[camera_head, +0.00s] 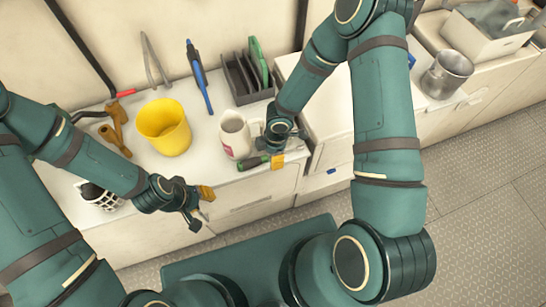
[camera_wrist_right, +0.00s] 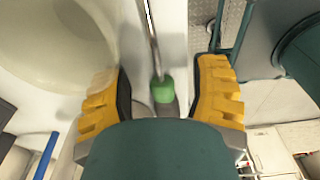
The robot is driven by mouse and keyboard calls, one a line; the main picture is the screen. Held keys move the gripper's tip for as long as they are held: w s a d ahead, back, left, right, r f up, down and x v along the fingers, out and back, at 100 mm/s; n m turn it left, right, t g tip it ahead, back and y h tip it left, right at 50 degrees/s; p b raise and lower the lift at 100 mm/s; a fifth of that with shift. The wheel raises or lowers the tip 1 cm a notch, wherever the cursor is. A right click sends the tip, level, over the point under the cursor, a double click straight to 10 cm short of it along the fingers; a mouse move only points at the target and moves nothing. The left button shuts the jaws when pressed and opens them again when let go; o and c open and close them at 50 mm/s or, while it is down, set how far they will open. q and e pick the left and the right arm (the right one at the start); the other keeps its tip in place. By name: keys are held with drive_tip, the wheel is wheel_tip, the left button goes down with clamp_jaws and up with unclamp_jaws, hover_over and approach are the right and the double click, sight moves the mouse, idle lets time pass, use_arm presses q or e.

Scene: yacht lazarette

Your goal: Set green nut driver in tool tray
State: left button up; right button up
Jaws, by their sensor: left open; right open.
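The green nut driver (camera_head: 253,163) lies on the white counter near its front edge, beside the white mug. My right gripper (camera_head: 271,154) is low over the counter at the tool's right end. In the right wrist view the nut driver's green and dark handle (camera_wrist_right: 163,91) lies between the two open yellow-padded fingers, with a gap on each side. Its metal shaft runs away from me. My left gripper (camera_head: 200,207) is open and empty in front of the counter. A grey slotted rack (camera_head: 241,84) and a light open box (camera_head: 488,46) show; I cannot tell which is the tool tray.
The white mug (camera_head: 233,136) stands close to my right gripper. A metal pot (camera_head: 446,74) stands at the right. The floor (camera_head: 480,170) at the right is clear.

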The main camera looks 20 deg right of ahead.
drive_tip(key=shift+f, duration=0.4)
clamp_jaws()
drive_tip(key=shift+r, duration=0.1)
drive_tip(key=d+r+m+p, duration=0.2)
drive_tip(key=r+m, duration=0.7)
drive_tip(key=r, duration=0.1)
drive_tip(key=d+r+m+t+h+p, duration=0.1)
drive_tip(key=d+r+m+p, duration=0.1)
drive_tip(key=r+m, duration=0.7)
drive_tip(key=shift+w+r, duration=0.2)
drive_tip(key=shift+r, duration=0.75)
